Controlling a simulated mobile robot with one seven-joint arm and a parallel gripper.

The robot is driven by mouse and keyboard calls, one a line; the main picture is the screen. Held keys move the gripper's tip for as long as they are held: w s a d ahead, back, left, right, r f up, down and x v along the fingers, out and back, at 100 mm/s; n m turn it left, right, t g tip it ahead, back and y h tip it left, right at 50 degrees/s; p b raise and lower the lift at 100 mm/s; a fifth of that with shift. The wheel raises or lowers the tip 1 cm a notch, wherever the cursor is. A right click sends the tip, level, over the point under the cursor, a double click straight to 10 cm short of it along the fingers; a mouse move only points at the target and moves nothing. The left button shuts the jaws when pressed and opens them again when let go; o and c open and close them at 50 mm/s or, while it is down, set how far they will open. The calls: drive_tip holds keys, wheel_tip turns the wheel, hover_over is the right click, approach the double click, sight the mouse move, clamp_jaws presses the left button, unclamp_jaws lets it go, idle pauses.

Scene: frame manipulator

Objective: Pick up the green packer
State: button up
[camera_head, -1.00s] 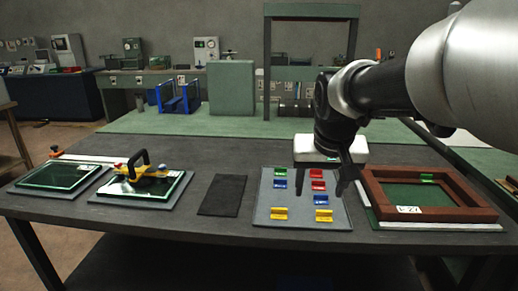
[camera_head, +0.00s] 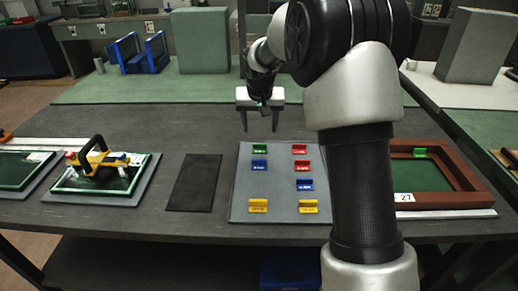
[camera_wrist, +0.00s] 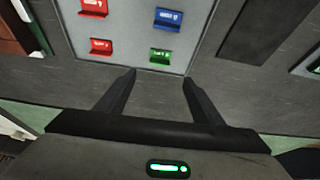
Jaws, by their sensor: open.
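The green packer (camera_head: 259,148) is a small block at the back left of a grey tray (camera_head: 236,205). In the wrist view the green packer (camera_wrist: 161,55) lies just beyond my fingertips, a little right of the middle between them. My gripper (camera_head: 260,128) is open and empty, above and behind the packer, with its fingers pointing down. The gripper (camera_wrist: 158,76) also shows in the wrist view, fingers apart. Another green packer (camera_head: 419,152) sits inside the brown wooden frame (camera_head: 484,190) at the right.
The tray also holds red packers (camera_head: 300,149), blue packers (camera_head: 260,165) and yellow packers (camera_head: 258,205) close by. A black mat (camera_head: 194,183) lies left of it. A glass panel with a black-handled yellow tool (camera_head: 97,160) is further left.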

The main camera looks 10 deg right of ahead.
sight(260, 150)
drive_tip(key=b+x, duration=0.1)
drive_tip(key=x, duration=1)
drive_tip(key=shift+w, duration=0.2)
drive_tip(key=c, duration=1.1)
